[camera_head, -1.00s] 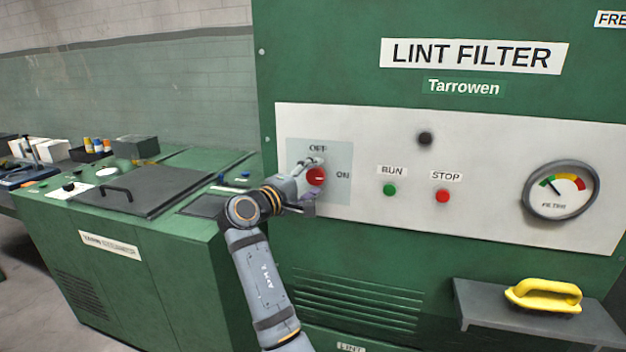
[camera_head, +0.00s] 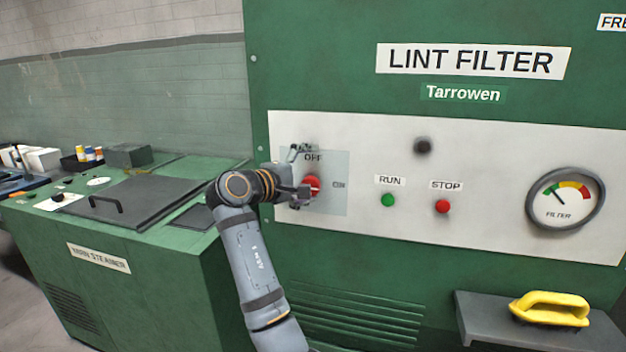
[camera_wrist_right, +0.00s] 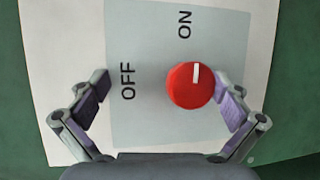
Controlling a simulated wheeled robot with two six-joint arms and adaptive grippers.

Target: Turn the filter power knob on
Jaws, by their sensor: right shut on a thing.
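The red power knob (camera_head: 313,187) sits on a pale plate (camera_head: 335,165) on the lint filter's panel. OFF is printed above it and ON to its right. In the right wrist view the knob (camera_wrist_right: 189,88) shows its white mark pointing toward ON. My left gripper is out of view.
A green RUN button (camera_head: 388,200), a red STOP button (camera_head: 442,206) and a gauge (camera_head: 564,200) are to the right. A shelf (camera_head: 480,320) with a yellow-handled tool (camera_head: 550,308) juts out below. A green yarn steamer (camera_head: 150,270) stands left.

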